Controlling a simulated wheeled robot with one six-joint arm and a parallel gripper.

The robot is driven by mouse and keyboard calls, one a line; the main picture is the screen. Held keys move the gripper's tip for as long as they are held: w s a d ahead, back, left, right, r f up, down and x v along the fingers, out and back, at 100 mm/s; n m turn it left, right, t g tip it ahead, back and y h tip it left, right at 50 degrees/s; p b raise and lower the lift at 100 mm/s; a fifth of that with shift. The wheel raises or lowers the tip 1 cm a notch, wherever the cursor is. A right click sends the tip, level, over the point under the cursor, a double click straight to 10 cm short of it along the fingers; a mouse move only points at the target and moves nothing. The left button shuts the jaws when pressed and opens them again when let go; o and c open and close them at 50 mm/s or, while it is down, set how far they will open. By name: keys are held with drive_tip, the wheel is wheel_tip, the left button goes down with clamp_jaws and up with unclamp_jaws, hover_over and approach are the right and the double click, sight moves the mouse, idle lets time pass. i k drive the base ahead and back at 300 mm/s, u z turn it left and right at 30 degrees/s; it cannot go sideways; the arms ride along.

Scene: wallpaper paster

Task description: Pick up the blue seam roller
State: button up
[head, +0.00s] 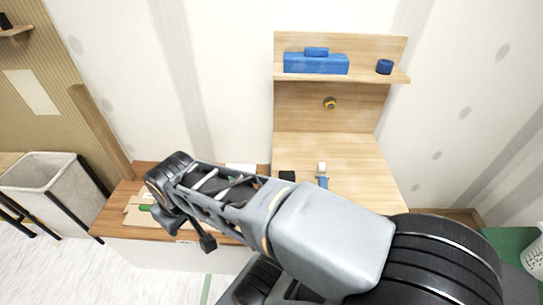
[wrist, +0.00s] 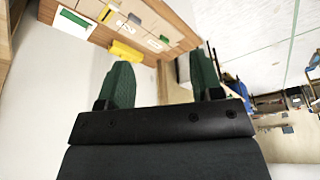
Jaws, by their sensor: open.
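A small tool with a blue handle and a pale head (head: 322,177), which looks like the blue seam roller, lies on the wooden bench top (head: 362,165) below the shelf in the head view. My arm crosses in front of the bench, close to the tool's lower end. My gripper (wrist: 161,62) shows in the wrist view with its two green fingers wide apart and nothing between them. In the head view I cannot make out the fingers. I cannot pick out the roller in the wrist view.
A small black block (head: 287,175) lies left of the tool. The shelf (head: 341,77) holds a blue box (head: 316,64) and a small blue cylinder (head: 384,67). A grey bin (head: 45,185) stands at left. The wrist view shows a yellow item (wrist: 125,51) and a green-and-white item (wrist: 74,23).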

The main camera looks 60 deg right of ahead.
sight(322, 180)
drive_tip(key=k, duration=0.35)
drive_tip(key=z, duration=0.15)
drive_tip(key=i, duration=0.35)
drive_tip(key=z, duration=1.1)
drive_tip(key=k, duration=0.3)
drive_tip(key=z, duration=0.1)
drive_tip(key=i, duration=0.3)
drive_tip(key=z, duration=1.05)
